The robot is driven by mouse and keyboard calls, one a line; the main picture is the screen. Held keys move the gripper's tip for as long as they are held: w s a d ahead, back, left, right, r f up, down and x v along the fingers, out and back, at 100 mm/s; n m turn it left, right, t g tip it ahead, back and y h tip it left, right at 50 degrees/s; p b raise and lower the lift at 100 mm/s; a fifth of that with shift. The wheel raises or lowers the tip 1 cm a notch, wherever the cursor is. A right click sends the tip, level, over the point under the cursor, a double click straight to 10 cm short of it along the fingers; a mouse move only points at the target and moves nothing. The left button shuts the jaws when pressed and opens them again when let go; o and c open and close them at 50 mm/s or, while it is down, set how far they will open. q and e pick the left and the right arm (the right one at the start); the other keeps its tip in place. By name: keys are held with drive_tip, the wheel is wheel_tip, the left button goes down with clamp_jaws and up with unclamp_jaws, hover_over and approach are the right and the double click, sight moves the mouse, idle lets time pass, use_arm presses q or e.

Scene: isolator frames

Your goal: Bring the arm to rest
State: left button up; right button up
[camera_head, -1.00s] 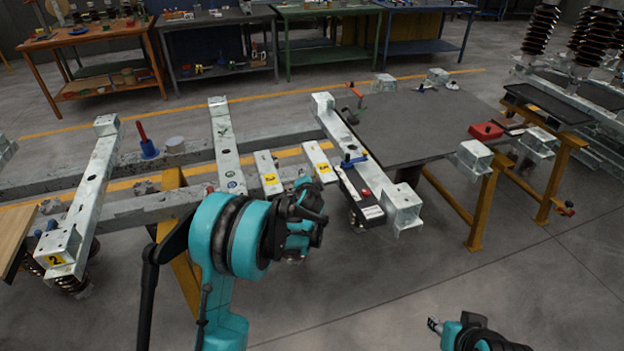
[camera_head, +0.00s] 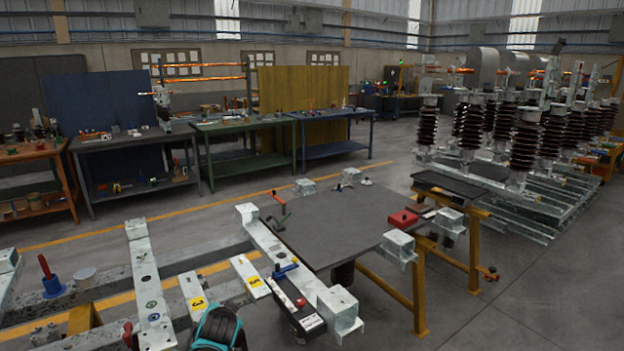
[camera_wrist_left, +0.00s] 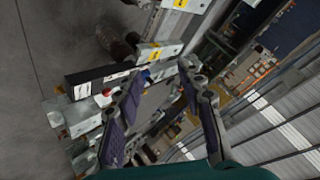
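In the left wrist view my left gripper (camera_wrist_left: 161,70) is open. Its two dark fingers stand apart and hold nothing; the metal frame and workshop show behind them. In the head view only a teal and black piece of my left arm (camera_head: 218,328) shows at the bottom edge, in front of the metal frame (camera_head: 150,290). The left gripper itself is hidden or out of the head view. My right arm and right gripper are in neither view.
A dark tabletop (camera_head: 335,222) with a red box (camera_head: 403,218) stands right of the frame. A black box with a red button (camera_head: 299,303) lies on the frame's near right beam. Workbenches line the back. Insulator stacks (camera_head: 525,145) stand right. Floor at lower right is clear.

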use_arm(q)
drive_tip(key=s+d+f+n+g+h, duration=0.1)
drive_tip(key=s+d+n, duration=0.1)
drive_tip(key=s, duration=1.2)
drive_tip(key=s+d+f+n+g+h, duration=0.1)
drive_tip(key=s+d+n+g+h, duration=0.1)
drive_tip(key=s, duration=1.2)
drive_tip(key=shift+d+f+n, duration=0.4)
drive_tip(key=shift+d+n, duration=0.2)
drive_tip(key=shift+d, duration=0.1)
